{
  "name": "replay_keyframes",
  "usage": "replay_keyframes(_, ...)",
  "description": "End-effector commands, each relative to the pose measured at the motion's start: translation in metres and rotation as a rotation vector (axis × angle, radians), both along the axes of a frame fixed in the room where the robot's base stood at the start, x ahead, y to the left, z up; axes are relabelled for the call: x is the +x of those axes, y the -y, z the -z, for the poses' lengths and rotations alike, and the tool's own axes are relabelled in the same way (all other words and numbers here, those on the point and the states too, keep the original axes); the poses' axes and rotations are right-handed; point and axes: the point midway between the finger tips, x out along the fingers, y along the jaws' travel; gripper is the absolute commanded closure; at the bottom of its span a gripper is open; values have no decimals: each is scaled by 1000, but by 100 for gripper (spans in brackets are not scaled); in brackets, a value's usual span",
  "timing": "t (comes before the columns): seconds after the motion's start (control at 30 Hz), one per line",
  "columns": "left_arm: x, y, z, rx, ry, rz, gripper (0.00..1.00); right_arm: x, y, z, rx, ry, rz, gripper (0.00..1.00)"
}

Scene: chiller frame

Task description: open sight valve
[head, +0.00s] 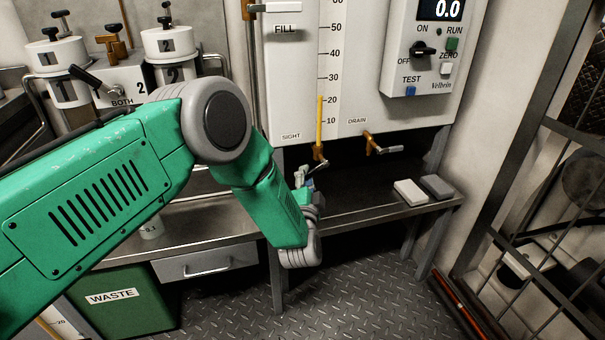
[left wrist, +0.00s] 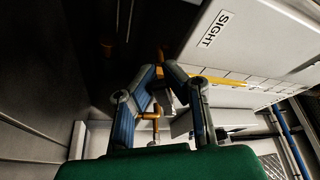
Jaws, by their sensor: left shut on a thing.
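The brass sight valve (head: 319,153) is at the bottom of the yellow sight tube (head: 319,120), under the SIGHT label on the white scale board. My left gripper (head: 308,171) is just below it, at the end of the green arm. In the left wrist view, the gripper's blue-padded fingers (left wrist: 163,72) converge near the lower end of the yellow tube (left wrist: 222,81). They are shut on the sight valve's handle, which is mostly hidden between and behind them. I cannot tell the handle's angle. My right gripper is not in view.
The brass drain valve (head: 372,143) with its grey lever is to the right. Two small blocks (head: 424,189) lie on the metal shelf (head: 345,212) below. A control box (head: 425,50) hangs at upper right. A metal grid frame (head: 530,200) stands at far right.

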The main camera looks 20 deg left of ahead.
Motion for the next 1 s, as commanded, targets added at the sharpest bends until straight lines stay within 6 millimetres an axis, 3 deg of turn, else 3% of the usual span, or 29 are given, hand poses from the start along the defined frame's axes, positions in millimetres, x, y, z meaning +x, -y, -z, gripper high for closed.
replay_keyframes(0.03,-3,11,7,-39,19,17,100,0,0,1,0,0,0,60)
replay_keyframes(1.0,16,40,27,-775,522,8,100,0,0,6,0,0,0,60)
